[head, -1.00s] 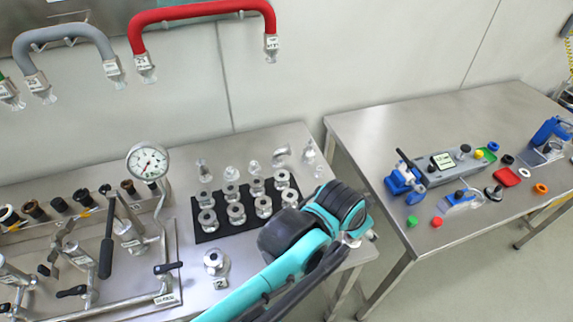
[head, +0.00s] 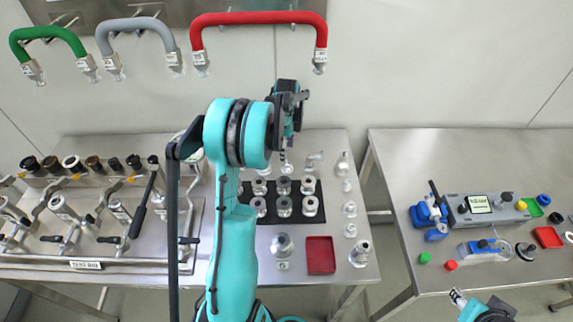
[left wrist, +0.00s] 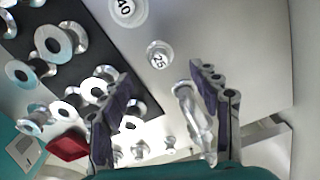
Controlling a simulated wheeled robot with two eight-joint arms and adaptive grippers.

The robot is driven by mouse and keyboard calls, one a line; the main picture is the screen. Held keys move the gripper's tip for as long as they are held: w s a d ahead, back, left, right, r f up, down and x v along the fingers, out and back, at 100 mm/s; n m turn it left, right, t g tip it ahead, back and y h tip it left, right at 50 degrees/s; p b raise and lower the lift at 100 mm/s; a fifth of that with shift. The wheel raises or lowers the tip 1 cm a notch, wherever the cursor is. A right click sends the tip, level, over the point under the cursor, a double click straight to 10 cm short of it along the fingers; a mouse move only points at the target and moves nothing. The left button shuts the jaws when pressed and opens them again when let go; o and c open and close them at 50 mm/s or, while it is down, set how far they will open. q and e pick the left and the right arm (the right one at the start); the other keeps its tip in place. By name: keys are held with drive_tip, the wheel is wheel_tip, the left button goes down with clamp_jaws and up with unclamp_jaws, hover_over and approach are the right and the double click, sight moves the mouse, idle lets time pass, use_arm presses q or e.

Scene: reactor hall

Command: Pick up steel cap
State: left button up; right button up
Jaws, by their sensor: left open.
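Two round steel pieces that look like caps lie at the top of the left wrist view: a larger one marked 40 (left wrist: 127,9) and a smaller one marked 25 (left wrist: 160,55). My left gripper (head: 288,150) points down over the back row of small steel fittings in the head view, partly hiding them. In the left wrist view my left gripper (left wrist: 163,105) is open, its fingers apart. The 25 piece is beyond the fingertips, apart from them. A long steel fitting (left wrist: 192,110) shows near the right finger. My right gripper (head: 458,298) barely shows at the bottom.
Steel flanged spools (head: 284,206) stand on a black mat in front of the back row. A red tray (head: 320,256) lies nearer. A valve panel fills the left of the table. A gap separates the right table (head: 405,160). Hoses (head: 258,18) hang above on the wall.

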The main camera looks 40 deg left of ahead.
sight(287, 166)
use_arm(q)
wheel_tip(287, 166, down, 7)
drive_tip(key=shift+d+f+b, duration=0.1)
drive_tip(key=shift+f+b, duration=0.1)
drive_tip(key=shift+b, duration=0.6)
drive_tip(key=shift+d+r, duration=0.1)
drive_tip(key=c, duration=1.4)
